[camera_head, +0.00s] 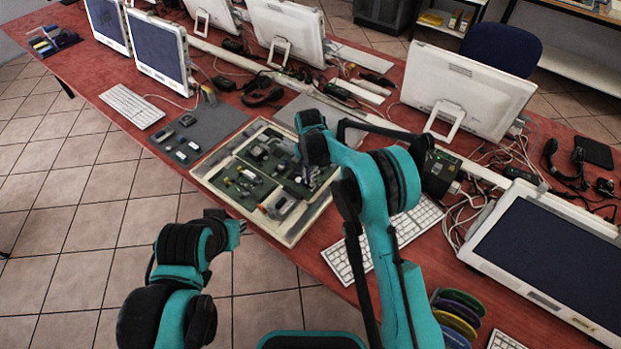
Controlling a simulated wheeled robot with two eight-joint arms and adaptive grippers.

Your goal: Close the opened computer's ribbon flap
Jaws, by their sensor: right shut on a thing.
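The opened computer (207,176) lies flat at the front edge of the red table, its green boards and small parts showing inside a pale frame. My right gripper (311,172) reaches down over its right part and is shut on a small part there. The gripper and arm hide that part, so I cannot make out the ribbon flap or how far it stands open. My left gripper (238,229) is in front of the table edge, apart from the computer, above the tiled floor. Its fingers are too small to tell open from shut.
A grey mat (215,122) with small dark parts lies left of the computer. A white keyboard (345,262) lies to its right. White monitors (468,90) and loose cables crowd behind it. Coloured discs (459,312) lie at the front right. The floor at the left is clear.

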